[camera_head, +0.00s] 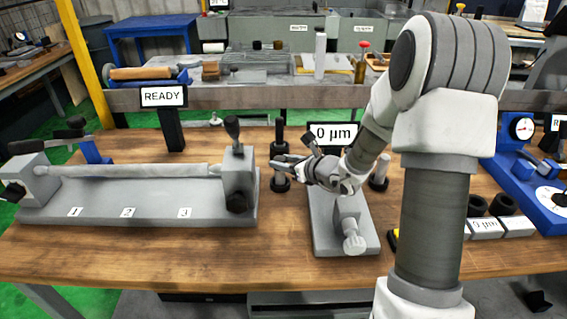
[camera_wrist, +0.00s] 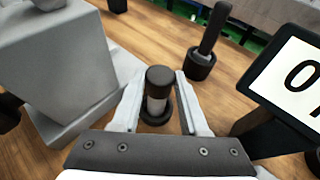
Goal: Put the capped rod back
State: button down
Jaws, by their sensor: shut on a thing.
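The capped rod (camera_wrist: 160,77) has a black cap and a pale shaft. In the wrist view it stands between the two fingers of my gripper (camera_wrist: 160,95), which is shut on it. Its lower end is at a round black base (camera_wrist: 155,116); I cannot tell whether it is fully seated. In the head view my gripper (camera_head: 281,162) is around the rod's upper part, and the black base (camera_head: 280,185) shows below on the wooden bench. The fingers hide most of the rod there.
A black plunger-like post (camera_wrist: 207,52) stands just beyond the rod. The grinder bed (camera_head: 140,205) is on the left, with its end block (camera_head: 239,178) close by. A "0 µm" display (camera_head: 333,134) and a grey fixture (camera_head: 330,232) are right. Another rod (camera_head: 380,166) stands behind my arm.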

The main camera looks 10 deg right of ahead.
jog(key=shift+r, duration=0.1)
jog(key=shift+c, duration=2.2)
grip_release()
jog(key=shift+r, duration=0.1)
jog(key=p+v, duration=0.1)
jog(key=v, duration=1.1)
jog(key=shift+p, duration=0.35)
jog(key=shift+d, duration=0.1)
